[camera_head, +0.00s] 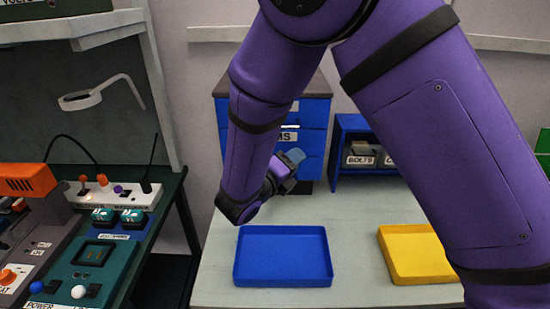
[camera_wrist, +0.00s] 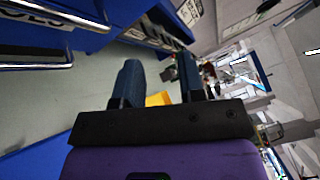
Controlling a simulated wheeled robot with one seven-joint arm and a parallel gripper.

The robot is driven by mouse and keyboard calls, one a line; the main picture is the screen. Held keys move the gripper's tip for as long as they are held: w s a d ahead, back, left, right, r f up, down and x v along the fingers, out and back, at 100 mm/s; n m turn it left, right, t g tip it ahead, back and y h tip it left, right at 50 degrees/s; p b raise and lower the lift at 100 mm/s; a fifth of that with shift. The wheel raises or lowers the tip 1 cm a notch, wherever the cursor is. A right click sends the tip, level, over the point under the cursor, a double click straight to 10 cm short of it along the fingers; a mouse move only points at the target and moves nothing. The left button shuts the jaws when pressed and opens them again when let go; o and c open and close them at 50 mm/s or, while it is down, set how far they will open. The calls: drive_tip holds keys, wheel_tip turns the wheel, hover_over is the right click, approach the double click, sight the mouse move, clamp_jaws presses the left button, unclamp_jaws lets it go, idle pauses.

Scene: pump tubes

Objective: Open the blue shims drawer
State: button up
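A blue drawer cabinet (camera_head: 313,116) with a dark top stands at the back of the pale table, partly hidden by my arm. A label ending in "MS" (camera_head: 289,136) shows on a middle drawer, under a bright handle (camera_head: 290,126); the rest of the label is hidden. The visible drawer fronts look shut. My gripper (camera_head: 290,158) is in front of the lower part of the cabinet. In the wrist view its two dark blue fingers (camera_wrist: 161,80) are apart with nothing between them. Blue drawer fronts with metal handles (camera_wrist: 45,66) show at the upper left there.
A blue tray (camera_head: 238,270) and a yellow tray (camera_head: 390,268) lie on the table (camera_head: 350,205). A blue shelf (camera_head: 346,122) with a bin labelled "BOLTS" (camera_head: 359,160) stands right of the cabinet. A bench with equipment is at left. The table between cabinet and trays is clear.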

drive_tip(key=a+f+n+t+y, duration=0.4)
drive_tip(key=a+f+n+t, duration=0.15)
drive_tip(key=a+n, duration=0.3)
drive_tip(key=shift+m+g, duration=0.35)
drive_tip(key=x, duration=0.9)
drive_tip(key=shift+w+d+f, duration=0.25)
drive_tip(key=shift+d, duration=0.05)
clamp_jaws()
